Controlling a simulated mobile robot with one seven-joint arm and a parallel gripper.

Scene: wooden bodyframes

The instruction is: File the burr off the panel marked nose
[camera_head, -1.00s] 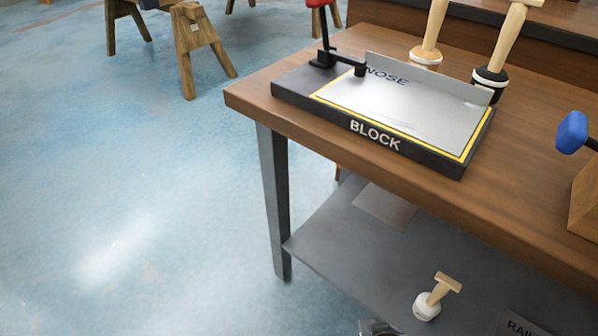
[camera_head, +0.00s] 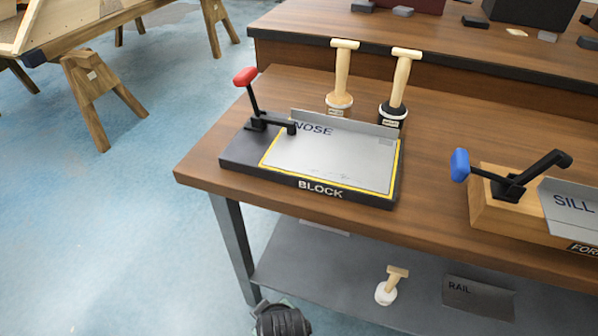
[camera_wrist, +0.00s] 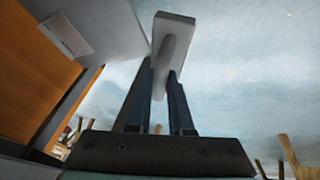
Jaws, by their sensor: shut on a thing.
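The panel marked NOSE (camera_head: 335,160) is a grey sheet with a raised back edge. It lies on the dark block marked BLOCK (camera_head: 240,155), inside a yellow outline. A black clamp with a red handle (camera_head: 245,77) reaches over the panel's left corner. I cannot make out a burr on it. In the wrist view my gripper (camera_wrist: 162,78) is shut on the grey stem of a tool with a flat, pale rectangular head (camera_wrist: 174,28). I cannot tell whether this tool is a file. In that view it is over the pale floor beside a brown and grey structure.
Two wooden-handled tools, one with a pale base (camera_head: 341,80) and one with a black base (camera_head: 399,85), stand behind the block. At right, a wooden form (camera_head: 480,210) carries the SILL panel (camera_head: 575,203). The lower shelf holds a white-headed tool (camera_head: 386,291) and the RAIL panel (camera_head: 478,297).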

